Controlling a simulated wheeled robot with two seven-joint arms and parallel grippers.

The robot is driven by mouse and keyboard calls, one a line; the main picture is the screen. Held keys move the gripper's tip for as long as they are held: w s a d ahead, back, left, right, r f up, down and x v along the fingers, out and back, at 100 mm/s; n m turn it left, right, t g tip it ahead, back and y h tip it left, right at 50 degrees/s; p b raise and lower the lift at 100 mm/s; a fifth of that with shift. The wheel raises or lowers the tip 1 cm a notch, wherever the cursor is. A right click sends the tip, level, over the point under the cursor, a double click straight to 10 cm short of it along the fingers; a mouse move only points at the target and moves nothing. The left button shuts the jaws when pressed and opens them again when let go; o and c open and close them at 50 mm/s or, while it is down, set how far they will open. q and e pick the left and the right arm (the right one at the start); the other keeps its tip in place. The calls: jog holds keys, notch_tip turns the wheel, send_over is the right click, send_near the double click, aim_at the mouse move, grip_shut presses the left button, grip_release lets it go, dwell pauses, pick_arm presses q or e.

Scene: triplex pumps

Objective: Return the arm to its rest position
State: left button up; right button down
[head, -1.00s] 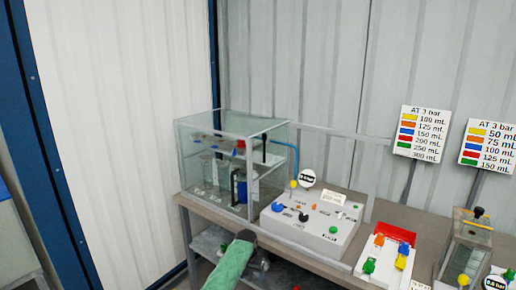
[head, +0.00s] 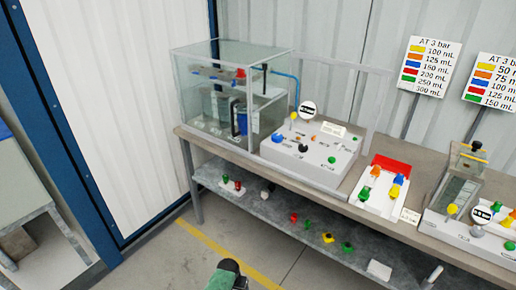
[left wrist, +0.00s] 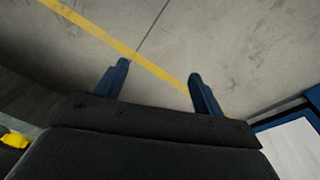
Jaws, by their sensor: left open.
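My left gripper (left wrist: 157,82) shows in the left wrist view. Its two blue fingers stand wide apart with nothing between them, above the bare grey floor and the yellow floor line. In the head view only a green and black part of my arm shows at the bottom edge, low in front of the bench; its fingers cannot be made out there. My right gripper is in neither view.
The bench (head: 385,228) holds a glass tank unit (head: 232,95), a white control panel (head: 312,158), a red-and-white tray (head: 384,186) and a second unit (head: 470,205). Several coloured parts lie on the lower shelf (head: 275,215). Floor (head: 165,262) in front is clear.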

pick_arm(q)
jog(key=s+a+f, duration=0.3)
jog(key=s+f, duration=0.2)
jog(key=s, duration=0.7)
jog(key=s+a+f+b, duration=0.1)
jog(key=s+a+f, duration=0.3)
jog(key=s, duration=0.9)
jog(key=s+a+f+y, duration=0.1)
jog(key=s+a+f, duration=0.2)
jog(key=s, duration=1)
notch_tip(320, 180, down, 3)
jog(key=shift+s+a+r+n+t, duration=0.1)
jog(key=shift+s+a+n+t, duration=0.1)
jog(key=shift+a+n+t, duration=0.15)
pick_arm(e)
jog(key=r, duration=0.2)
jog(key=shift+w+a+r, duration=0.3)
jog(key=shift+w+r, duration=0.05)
pick_arm(q)
jog(key=shift+d, duration=0.1)
